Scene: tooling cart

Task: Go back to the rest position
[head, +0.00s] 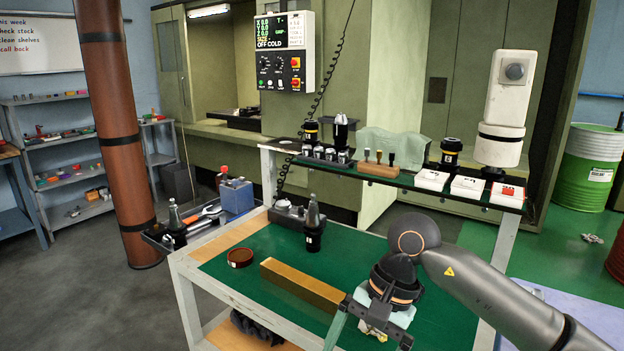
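My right arm comes in from the right over the cart's green top (225,270). Its gripper (372,335) is low at the bottom edge of the head view, just right of a long brass-coloured bar (302,285). The fingers stand apart at the two ends of the jaw bar, so it looks open; their tips are at or beyond the frame edge. A small pale patch shows around the gripper, and I cannot tell what it is. My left gripper is not in view.
A dark tool holder (313,225) stands upright behind the bar, with a brown round dish (240,257) to the left. The raised shelf (405,180) carries holders, a wooden block (380,169) and white boxes (468,186). A brown pillar (118,140) stands left of the cart.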

